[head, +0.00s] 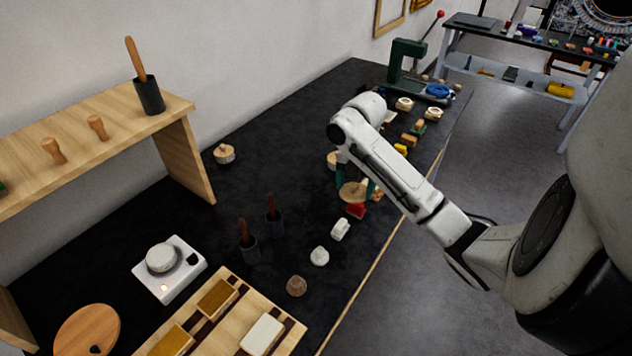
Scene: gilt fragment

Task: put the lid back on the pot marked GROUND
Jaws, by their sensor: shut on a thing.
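My gripper (356,186) hangs over the middle of the black bench, its teal fingers either side of a round, flat wooden disc (351,194) that looks like the lid. It is shut on this disc. I cannot read the word GROUND on anything here. A pale round pot-like thing (333,160) shows partly behind my wrist. Another round wooden one with a knob on top (224,153) stands near the wall. I cannot tell which is the marked pot.
Dark cups with brushes (249,248) and a hotplate (183,284) stand left. Bare bench lies left of my gripper.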

